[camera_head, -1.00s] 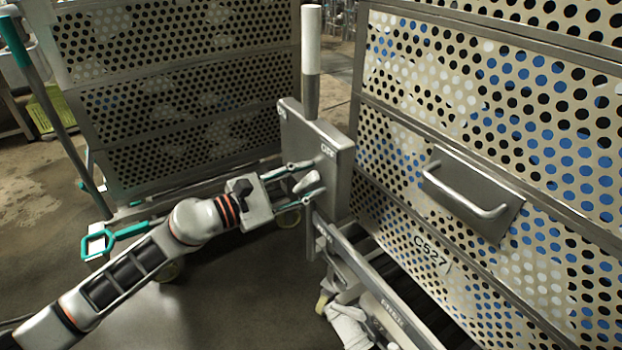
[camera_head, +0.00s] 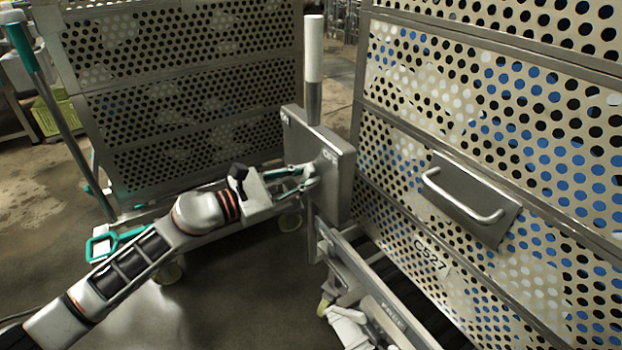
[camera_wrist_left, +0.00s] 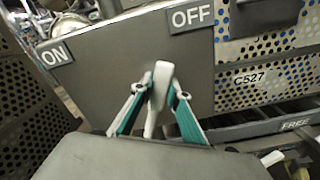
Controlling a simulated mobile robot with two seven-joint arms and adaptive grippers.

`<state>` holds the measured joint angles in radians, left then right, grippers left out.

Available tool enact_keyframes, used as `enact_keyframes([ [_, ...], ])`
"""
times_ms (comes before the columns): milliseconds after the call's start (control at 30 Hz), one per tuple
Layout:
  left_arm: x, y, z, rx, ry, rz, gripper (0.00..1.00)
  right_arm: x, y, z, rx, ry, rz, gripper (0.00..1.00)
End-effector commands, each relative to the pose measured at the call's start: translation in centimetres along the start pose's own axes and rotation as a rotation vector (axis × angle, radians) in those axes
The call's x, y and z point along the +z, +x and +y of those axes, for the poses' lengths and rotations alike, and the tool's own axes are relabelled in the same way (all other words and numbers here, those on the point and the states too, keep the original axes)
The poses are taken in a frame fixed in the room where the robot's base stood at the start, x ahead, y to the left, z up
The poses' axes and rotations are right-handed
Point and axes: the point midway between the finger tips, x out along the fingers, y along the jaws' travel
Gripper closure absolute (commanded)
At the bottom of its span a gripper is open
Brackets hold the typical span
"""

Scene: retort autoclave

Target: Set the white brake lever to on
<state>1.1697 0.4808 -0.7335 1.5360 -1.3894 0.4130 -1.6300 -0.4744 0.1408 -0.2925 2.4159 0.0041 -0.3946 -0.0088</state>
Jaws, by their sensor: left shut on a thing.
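The white brake lever (camera_wrist_left: 161,85) stands out from a grey metal box (camera_wrist_left: 100,85). The box also shows in the head view (camera_head: 335,180). It carries an ON label (camera_wrist_left: 56,54) at left and an OFF label (camera_wrist_left: 192,15) at right. In the wrist view the lever is nearly upright between the labels, its top leaning slightly right. My left gripper (camera_head: 306,175) is shut on the lever, with a teal finger on each side of it in the wrist view (camera_wrist_left: 158,92). In the head view the fingers largely hide the lever.
A grey post with a white grip (camera_head: 313,50) rises above the box. A perforated cart marked C527 (camera_head: 430,250) with a handle (camera_head: 465,200) stands close at right. Another perforated cart (camera_head: 190,90) stands behind my left arm. Open floor (camera_head: 230,290) lies below the arm.

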Motion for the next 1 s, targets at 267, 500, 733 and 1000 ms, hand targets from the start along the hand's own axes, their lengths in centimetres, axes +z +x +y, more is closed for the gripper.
enact_keyframes([
  [267,0.0,0.0,0.0,0.001,0.003,0.000,0.67,0.5,-0.3,-0.1,-0.003,-0.002,-0.011,0.60],
  [500,0.0,0.0,0.1,0.002,0.005,0.000,0.67,-0.3,-0.1,-0.2,-0.007,-0.004,0.004,0.60],
  [733,-0.2,-1.7,0.0,0.002,0.005,0.002,0.67,-0.4,-0.1,-0.1,-0.005,-0.002,0.006,0.60],
  [1000,-0.1,-5.6,-0.1,0.000,0.004,0.001,0.67,-0.2,-0.1,-0.1,-0.004,-0.001,0.004,0.60],
])
